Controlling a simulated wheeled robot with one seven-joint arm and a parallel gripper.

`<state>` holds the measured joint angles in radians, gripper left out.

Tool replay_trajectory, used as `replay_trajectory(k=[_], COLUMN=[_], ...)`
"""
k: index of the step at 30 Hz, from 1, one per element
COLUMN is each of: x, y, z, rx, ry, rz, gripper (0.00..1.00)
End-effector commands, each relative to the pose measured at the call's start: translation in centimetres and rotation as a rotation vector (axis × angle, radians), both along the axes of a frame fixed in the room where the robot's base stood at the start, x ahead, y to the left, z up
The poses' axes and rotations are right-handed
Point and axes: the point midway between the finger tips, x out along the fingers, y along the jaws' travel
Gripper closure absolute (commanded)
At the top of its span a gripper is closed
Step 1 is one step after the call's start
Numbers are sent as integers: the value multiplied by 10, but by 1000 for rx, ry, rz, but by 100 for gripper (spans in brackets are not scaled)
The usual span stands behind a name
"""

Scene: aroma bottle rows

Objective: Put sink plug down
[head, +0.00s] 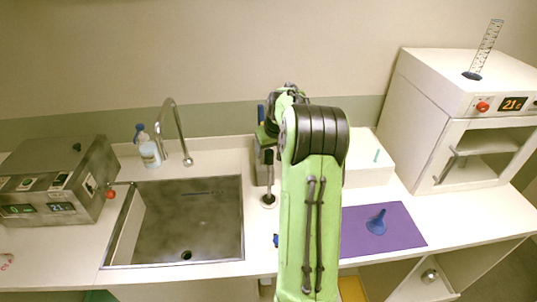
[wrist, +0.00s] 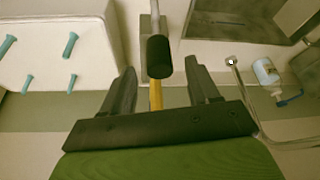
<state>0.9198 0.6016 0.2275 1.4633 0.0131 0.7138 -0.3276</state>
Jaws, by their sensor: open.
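A dark upright handle on a pale round foot (head: 268,185), which looks like the sink plug, stands on the counter just right of the sink (head: 243,225). The sink's drain hole (head: 186,255) shows dark and uncovered. My gripper (wrist: 160,68) is open, its two dark fingers apart. In the wrist view a black cylinder (wrist: 159,57) shows between the fingertips, with visible gaps to both fingers; I cannot tell its depth or whether it is the plug's handle. In the head view my arm hides most of the gripper.
A tap (head: 180,130) and a bottle (head: 148,150) stand behind the sink. A white block (head: 368,172) with teal pegs is right of my arm. A purple mat (head: 405,228) holds a blue funnel (head: 377,222). Machines stand at both ends.

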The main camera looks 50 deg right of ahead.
Motion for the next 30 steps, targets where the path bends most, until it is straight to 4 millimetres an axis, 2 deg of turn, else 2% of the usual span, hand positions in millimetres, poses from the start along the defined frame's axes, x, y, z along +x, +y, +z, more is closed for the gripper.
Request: replay_trajectory(k=[1,3,7,10,16,18,20,23,24,26,27,29,30], x=[-5,-12,-22,-27,-29,-27,-25,-32,-42,-62,-80,-111,-134], y=[2,5,10,12,15,27,54,127,160,205,234,273,294], z=[16,33,60,72,77,83,95,121,129,139,142,143,140], rx=[-5,-4,-4,-2,0,-6,-18,-47,-58,-71,-76,-78,-76], ry=[-4,-4,-4,-2,0,1,4,7,7,-2,-10,-27,-41], rz=[0,-1,-1,0,1,16,47,122,153,198,230,276,307], gripper=[40,40,40,40,40,40,40,40,40,40,40,40,40])
